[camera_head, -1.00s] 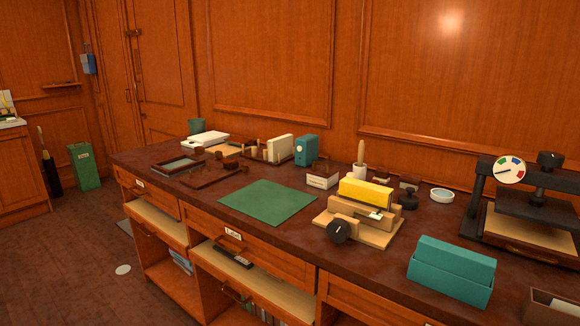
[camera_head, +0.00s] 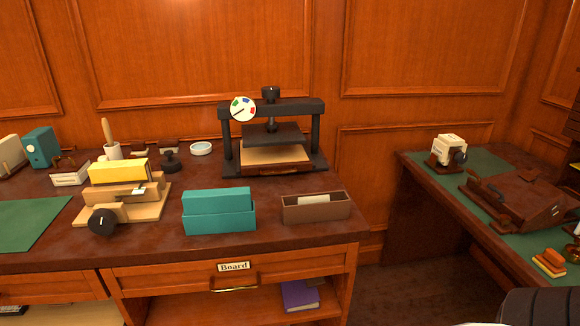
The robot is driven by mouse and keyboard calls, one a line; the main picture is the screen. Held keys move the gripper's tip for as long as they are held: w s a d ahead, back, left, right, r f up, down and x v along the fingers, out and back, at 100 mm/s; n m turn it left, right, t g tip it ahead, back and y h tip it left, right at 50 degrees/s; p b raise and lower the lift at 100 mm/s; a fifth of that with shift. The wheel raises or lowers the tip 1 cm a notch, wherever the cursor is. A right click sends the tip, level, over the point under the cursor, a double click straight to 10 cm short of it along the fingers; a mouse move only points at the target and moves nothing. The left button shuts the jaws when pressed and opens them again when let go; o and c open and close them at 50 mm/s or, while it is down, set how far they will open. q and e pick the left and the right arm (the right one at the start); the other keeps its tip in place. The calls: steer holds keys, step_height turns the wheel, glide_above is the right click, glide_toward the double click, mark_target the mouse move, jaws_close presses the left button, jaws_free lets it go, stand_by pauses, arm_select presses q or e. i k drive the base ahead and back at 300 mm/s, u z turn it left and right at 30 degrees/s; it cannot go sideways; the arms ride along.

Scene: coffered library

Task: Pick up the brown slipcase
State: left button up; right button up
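The brown slipcase (camera_head: 328,210) stands near the front right corner of the wooden counter, a low open box with a pale label or card (camera_head: 314,199) showing at its top. A teal slipcase (camera_head: 219,212) with a teal block in it stands just to its left, a small gap apart. Neither of my grippers can be made out. A dark rounded shape at the bottom right corner may be part of my own body.
A black press (camera_head: 272,137) with a round dial stands behind the slipcases. A wooden jig (camera_head: 122,199) holding a yellow block is to the left. The counter (camera_head: 160,245) has a drawer marked Board. A second desk (camera_head: 455,207) stands right, with floor between.

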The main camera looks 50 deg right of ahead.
mark_target(338, 208)
steer(key=z, duration=1.6)
steer(key=k, duration=0.5)
steer(key=z, duration=1.3)
steer(key=i, duration=1.1)
steer(key=u, duration=2.75)
